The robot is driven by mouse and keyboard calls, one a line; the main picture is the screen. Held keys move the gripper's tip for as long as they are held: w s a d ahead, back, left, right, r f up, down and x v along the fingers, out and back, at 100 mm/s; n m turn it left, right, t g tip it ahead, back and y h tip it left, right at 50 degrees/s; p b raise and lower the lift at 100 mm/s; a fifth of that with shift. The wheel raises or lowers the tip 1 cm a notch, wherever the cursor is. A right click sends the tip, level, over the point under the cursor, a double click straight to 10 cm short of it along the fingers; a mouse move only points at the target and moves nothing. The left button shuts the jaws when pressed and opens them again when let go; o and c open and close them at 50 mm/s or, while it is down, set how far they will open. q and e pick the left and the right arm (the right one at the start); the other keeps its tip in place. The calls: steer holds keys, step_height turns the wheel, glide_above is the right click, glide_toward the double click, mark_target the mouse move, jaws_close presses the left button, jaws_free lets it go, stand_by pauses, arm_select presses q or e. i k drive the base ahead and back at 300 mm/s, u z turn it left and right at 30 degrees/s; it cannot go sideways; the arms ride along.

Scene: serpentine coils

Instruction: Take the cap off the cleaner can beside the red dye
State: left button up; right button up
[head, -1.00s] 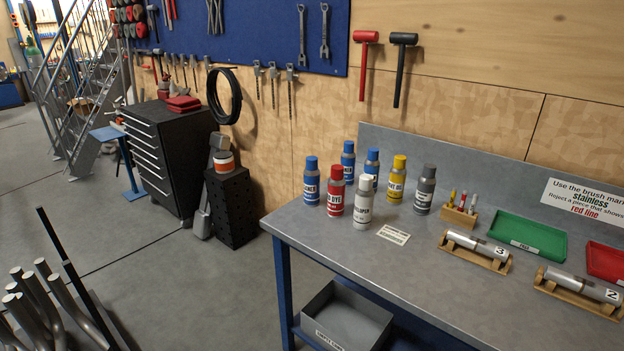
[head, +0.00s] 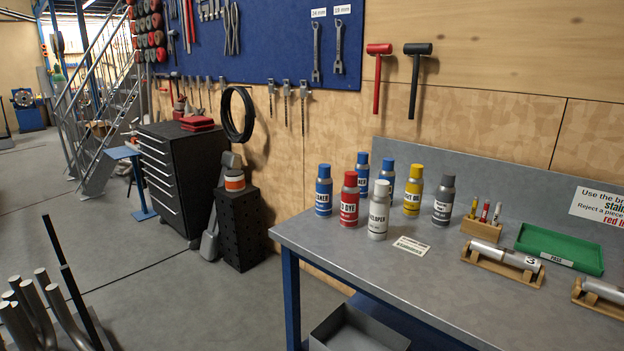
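The red dye can (head: 349,200) stands upright near the left end of the grey workbench (head: 335,255), with its red cap on. A blue-capped cleaner can (head: 323,191) stands just to its left, upright, its label partly reading "NER". Two more blue-capped cans stand behind: one (head: 362,176) right behind the red dye, the other (head: 387,179) further right and partly hidden by the white developer can (head: 378,210). A yellow can (head: 412,191) and a grey can (head: 443,201) stand to the right. Neither of my grippers is in view.
A small card (head: 411,246) lies before the cans. A marker holder (head: 482,232), a green tray (head: 560,249) and tubes on wooden cradles (head: 502,264) occupy the right. A grey bin (head: 358,330) sits below the bench.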

mark_target(324, 169)
steer(key=u, duration=0.85)
steer(key=i, duration=3.8)
steer(key=z, duration=3.75)
